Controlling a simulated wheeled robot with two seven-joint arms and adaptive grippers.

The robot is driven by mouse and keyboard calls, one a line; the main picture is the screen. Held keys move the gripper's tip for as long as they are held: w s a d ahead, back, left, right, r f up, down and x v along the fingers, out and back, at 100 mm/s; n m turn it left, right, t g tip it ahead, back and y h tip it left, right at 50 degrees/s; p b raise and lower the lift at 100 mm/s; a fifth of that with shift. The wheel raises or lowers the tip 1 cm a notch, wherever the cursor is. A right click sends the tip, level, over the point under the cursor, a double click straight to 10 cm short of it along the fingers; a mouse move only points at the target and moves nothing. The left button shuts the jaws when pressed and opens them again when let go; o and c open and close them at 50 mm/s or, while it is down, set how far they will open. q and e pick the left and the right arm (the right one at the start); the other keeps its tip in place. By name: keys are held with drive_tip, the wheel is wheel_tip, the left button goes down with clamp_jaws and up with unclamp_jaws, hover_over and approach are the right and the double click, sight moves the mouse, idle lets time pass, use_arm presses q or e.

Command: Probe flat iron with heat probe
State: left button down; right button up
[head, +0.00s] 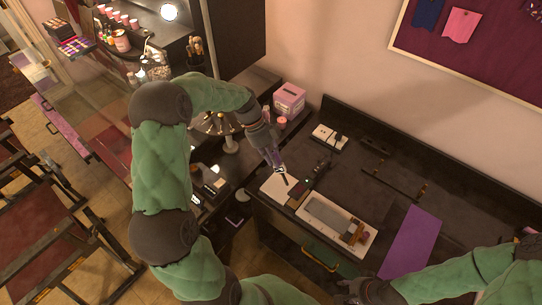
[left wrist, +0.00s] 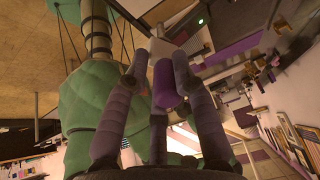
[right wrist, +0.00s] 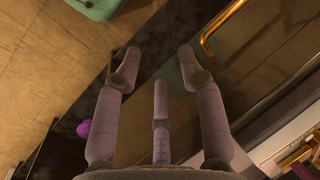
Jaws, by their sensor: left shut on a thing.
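My left gripper (head: 275,155) is shut on the heat probe, pointing down over the left end of the desk. The heat probe (left wrist: 165,85) shows as a purple body between the fingers in the left wrist view. A dark long tool, apparently the flat iron (head: 304,188), lies just right of the pad. My right gripper (head: 346,291) is low by the desk's front edge; its fingers (right wrist: 160,70) are spread and empty in the right wrist view.
A white tray (head: 312,233) with a grey inset and a brown item lies right of the dark tool. A purple mat (head: 412,240) lies further right. A pink box (head: 289,99) stands behind my left gripper. A brass handle (right wrist: 210,35) is near my right gripper.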

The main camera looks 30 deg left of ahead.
sight(280, 172)
use_arm(q)
drive_tip(key=shift+b+x, duration=2.1)
drive_tip(key=shift+x, duration=0.75)
drive_tip(key=shift+a+r, duration=0.1)
drive_tip(key=shift+a, duration=0.05)
drive_tip(key=shift+b, duration=0.45)
drive_tip(key=shift+s+d+f+b, duration=0.1)
drive_tip(key=shift+d+f+b, duration=0.15)
drive_tip(key=shift+f+b, duration=0.25)
drive_tip(key=shift+p+v, duration=2)
drive_tip(key=shift+v, duration=2.5)
drive_tip(key=shift+d, duration=0.2)
